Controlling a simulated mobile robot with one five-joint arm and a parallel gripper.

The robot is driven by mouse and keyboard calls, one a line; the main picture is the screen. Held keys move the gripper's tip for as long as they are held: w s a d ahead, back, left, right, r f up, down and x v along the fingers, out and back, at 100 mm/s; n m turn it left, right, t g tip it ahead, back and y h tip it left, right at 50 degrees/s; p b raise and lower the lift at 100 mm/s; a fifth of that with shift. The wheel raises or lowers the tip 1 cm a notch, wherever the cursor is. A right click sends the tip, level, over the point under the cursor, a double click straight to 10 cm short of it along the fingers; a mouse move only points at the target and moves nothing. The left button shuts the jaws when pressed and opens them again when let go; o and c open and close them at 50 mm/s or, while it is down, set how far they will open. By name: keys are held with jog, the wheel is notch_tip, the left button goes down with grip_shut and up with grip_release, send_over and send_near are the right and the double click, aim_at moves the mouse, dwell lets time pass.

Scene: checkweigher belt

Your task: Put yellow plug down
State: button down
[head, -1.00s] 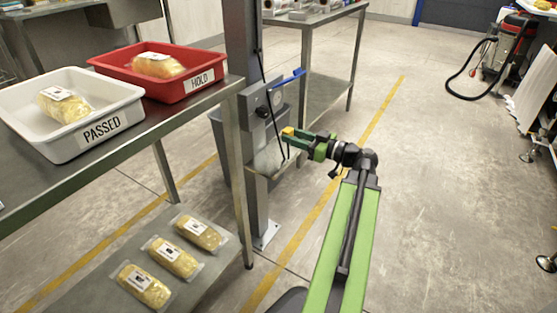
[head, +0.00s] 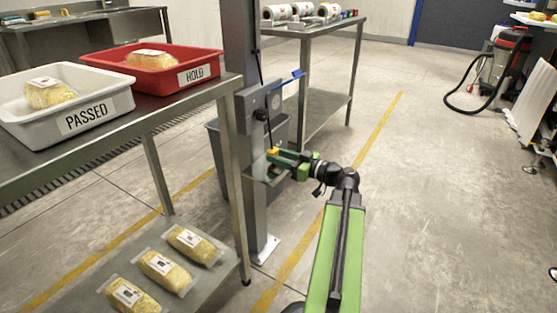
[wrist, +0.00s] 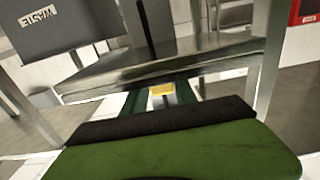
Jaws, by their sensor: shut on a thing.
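The small yellow plug (head: 273,152) is at the tips of my gripper (head: 279,156) in the head view, close beside the grey post. In the wrist view the yellow plug (wrist: 162,89) shows between the green fingers of my gripper (wrist: 163,97), which are shut on it. Its lower part is mostly hidden by the gripper body. A metal surface edge (wrist: 170,76) lies just beyond the plug in the wrist view; I cannot tell whether they touch.
The grey post (head: 252,190) with a blue lever (head: 287,80) stands by my gripper. A steel table at the left holds the PASSED tray (head: 70,122) and HOLD tray (head: 190,77). A grey bin (wrist: 70,30) labelled WASTE is beyond.

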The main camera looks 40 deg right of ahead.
jog(key=shift+f+b, duration=0.55)
jog(key=shift+b, duration=0.05)
jog(key=c, duration=1)
grip_release()
jog(key=shift+s+d+r+p, duration=0.1)
jog(key=shift+s+r+p, duration=0.4)
jog(key=shift+p, duration=0.2)
jog(key=v, duration=1.1)
jog(key=shift+s, duration=0.1)
